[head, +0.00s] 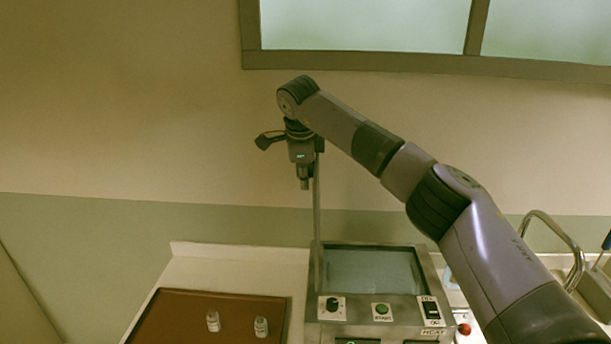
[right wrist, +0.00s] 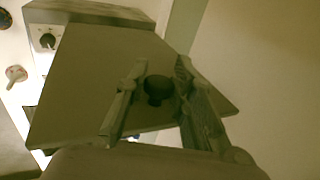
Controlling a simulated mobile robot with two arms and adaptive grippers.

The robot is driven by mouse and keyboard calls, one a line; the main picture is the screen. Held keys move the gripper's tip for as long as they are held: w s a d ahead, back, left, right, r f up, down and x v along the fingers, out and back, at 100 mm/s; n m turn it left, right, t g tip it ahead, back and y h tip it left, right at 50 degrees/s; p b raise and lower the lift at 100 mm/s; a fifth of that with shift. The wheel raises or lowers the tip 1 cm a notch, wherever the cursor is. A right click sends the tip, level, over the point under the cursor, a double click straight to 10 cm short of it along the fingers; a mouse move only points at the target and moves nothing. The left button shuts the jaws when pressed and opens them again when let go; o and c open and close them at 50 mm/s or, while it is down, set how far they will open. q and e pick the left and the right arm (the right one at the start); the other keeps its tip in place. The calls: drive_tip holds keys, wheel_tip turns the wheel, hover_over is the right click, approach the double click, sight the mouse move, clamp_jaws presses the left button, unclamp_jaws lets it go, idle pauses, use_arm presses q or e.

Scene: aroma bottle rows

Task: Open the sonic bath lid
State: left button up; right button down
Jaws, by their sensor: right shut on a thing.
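The sonic bath (head: 412,300) stands on the counter, its water-filled basin (head: 370,272) uncovered. Its lid (head: 317,215) stands upright at the basin's left side, seen nearly edge-on in the head view. In the right wrist view the lid (right wrist: 85,85) is a broad flat plate with a round black knob (right wrist: 158,88). My right gripper (head: 304,184) is at the upper part of the lid, pointing down. In the right wrist view its fingers (right wrist: 155,100) are on either side of the knob, shut on it. My left gripper is not in view.
A brown tray (head: 180,318) with two small bottles (head: 213,321) (head: 261,327) lies left of the bath. A sink tap (head: 548,222) is at the right. The bath's front has a dial (head: 332,304), a green button (head: 381,309) and a switch (head: 431,309). The wall is behind.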

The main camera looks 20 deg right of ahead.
drive_tip(key=c, duration=1.4)
unclamp_jaws()
drive_tip(key=shift+d, duration=0.1)
drive_tip(key=v, duration=1.2)
